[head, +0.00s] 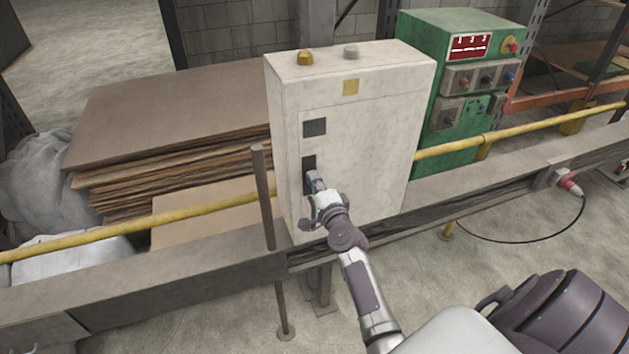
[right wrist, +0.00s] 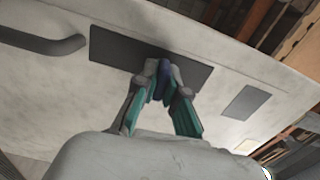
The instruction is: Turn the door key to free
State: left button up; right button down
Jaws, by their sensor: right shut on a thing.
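A white box cabinet (head: 385,130) stands on the rail. Its front door has an upper dark square plate (head: 315,127) and a lower dark plate (head: 308,161). My right gripper (head: 313,179) is at the lower plate and covers part of it. In the right wrist view my right gripper (right wrist: 164,74) is shut on a blue key (right wrist: 164,82), which stands at the dark plate (right wrist: 115,48). The key's tip is hidden by the fingers. A dark door handle (right wrist: 40,42) shows at the left of that view. My left gripper is not in view.
A brown upright post (head: 263,195) stands just left of the cabinet. A yellow rail (head: 140,225) runs past on both sides. A green control cabinet (head: 420,40) stands behind at right, and stacked brown sheets (head: 170,110) lie at left.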

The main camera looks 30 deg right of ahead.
jog(key=shift+m, duration=0.4)
jog(key=c, duration=1.2)
grip_release()
jog(key=shift+c, duration=0.2)
jog(key=shift+s, duration=0.1)
jog(key=v, duration=1.1)
jog(key=shift+s, duration=0.4)
jog(key=shift+a, duration=0.15)
